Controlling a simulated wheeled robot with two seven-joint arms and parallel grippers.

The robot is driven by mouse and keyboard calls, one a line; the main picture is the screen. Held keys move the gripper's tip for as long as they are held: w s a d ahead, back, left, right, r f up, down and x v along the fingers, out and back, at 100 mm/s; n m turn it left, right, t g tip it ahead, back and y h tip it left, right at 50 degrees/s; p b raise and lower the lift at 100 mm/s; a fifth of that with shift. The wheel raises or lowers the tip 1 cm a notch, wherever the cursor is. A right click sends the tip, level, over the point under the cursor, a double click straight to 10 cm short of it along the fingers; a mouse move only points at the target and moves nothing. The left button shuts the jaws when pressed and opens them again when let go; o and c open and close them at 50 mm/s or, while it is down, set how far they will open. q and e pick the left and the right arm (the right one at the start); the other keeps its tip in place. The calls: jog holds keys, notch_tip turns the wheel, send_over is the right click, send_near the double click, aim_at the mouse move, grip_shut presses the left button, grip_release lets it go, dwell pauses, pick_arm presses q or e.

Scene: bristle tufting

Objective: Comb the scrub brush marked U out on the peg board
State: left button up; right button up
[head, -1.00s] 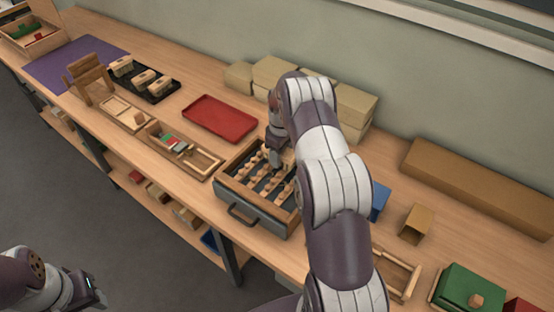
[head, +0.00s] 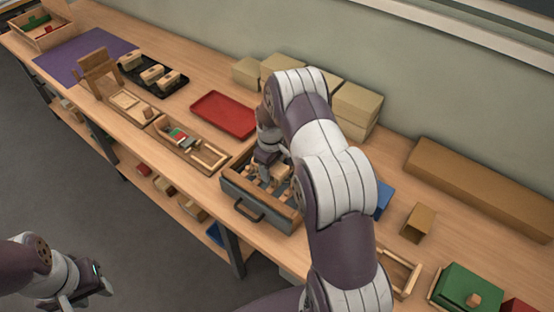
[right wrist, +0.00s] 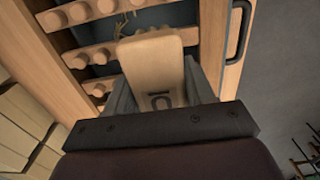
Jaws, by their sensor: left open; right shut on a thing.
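In the right wrist view the scrub brush marked U (right wrist: 152,62) is a pale wooden block with a dark U on it. My right gripper (right wrist: 160,85) is shut on it and holds it over the peg board (right wrist: 232,70). The board has rows of wooden pegs, and a few straw-coloured bristles show among them at the block's far end. Whether the bristles touch the board's floor is hidden. In the head view the peg board (head: 262,213) is partly covered by my right arm. My left gripper (head: 88,293) is open and empty at the lower left, off the bench.
A black tray (head: 178,84) with several more brushes stands at the back left, near a wooden stand (head: 97,72) and a purple mat (head: 75,62). A red tray (head: 224,114) lies behind the peg board. Tan blocks (head: 358,105) line the wall.

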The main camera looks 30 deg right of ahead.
jog(key=shift+s+a+f, duration=0.1)
jog(key=shift+s+a, duration=0.05)
jog(key=shift+a, duration=0.05)
jog(key=shift+w+d, duration=0.25)
jog(key=shift+d, duration=0.2)
jog(key=shift+w+d+b, duration=1.3)
jog(key=shift+w+d, duration=0.1)
jog(key=shift+d, duration=1.95)
notch_tip(320, 180, up, 6)
jog(key=p, duration=0.4)
